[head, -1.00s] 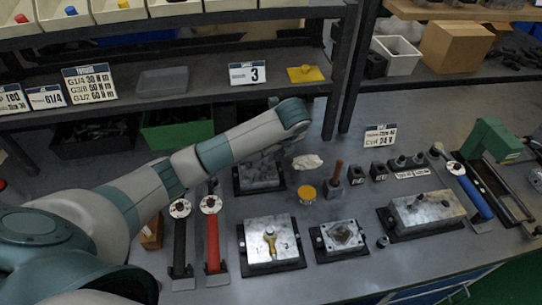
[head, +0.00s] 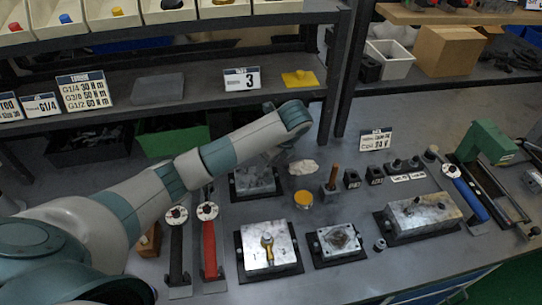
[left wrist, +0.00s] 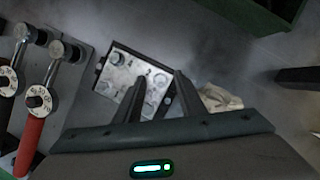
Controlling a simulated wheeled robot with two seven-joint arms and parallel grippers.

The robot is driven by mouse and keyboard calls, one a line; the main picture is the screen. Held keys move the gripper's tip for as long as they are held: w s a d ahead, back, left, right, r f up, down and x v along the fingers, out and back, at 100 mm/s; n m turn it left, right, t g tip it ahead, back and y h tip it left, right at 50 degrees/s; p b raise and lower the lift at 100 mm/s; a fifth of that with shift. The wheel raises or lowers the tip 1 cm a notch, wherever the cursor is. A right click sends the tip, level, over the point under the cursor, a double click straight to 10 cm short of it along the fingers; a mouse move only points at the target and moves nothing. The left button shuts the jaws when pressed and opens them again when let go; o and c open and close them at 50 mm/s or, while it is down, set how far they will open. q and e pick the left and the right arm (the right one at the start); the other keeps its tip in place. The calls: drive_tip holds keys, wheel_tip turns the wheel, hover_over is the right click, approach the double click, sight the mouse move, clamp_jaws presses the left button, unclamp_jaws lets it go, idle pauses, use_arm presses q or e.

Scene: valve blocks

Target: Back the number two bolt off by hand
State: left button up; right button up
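A grey metal valve block (head: 254,186) on a dark base stands at the back left, partly hidden under my left arm. In the left wrist view the block (left wrist: 128,68) shows several round bolt heads and small markings. The markings are too small to read, so I cannot tell which bolt is number two. My left gripper (left wrist: 160,80) has its two fingers apart over the block's right part, with bolt heads showing near the fingertips. Nothing is visibly held. In the head view its fingers are hidden or unclear behind the arm. My right gripper is not in view.
Two torque wrenches, black (head: 177,252) and red (head: 210,250), lie left of the block. A crumpled pale cloth (head: 303,167) and a yellow-topped tin (head: 303,199) are on its right. Other blocks (head: 268,246) stand in front. A shelf post (head: 343,80) rises behind.

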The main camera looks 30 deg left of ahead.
use_arm(q)
drive_tip(key=shift+d+r, duration=0.1)
drive_tip(key=shift+r, duration=0.4)
drive_tip(key=p+v, duration=0.4)
drive_tip(key=v, duration=1.2)
drive_tip(key=shift+r, duration=0.2)
drive_tip(key=shift+s+r, duration=0.1)
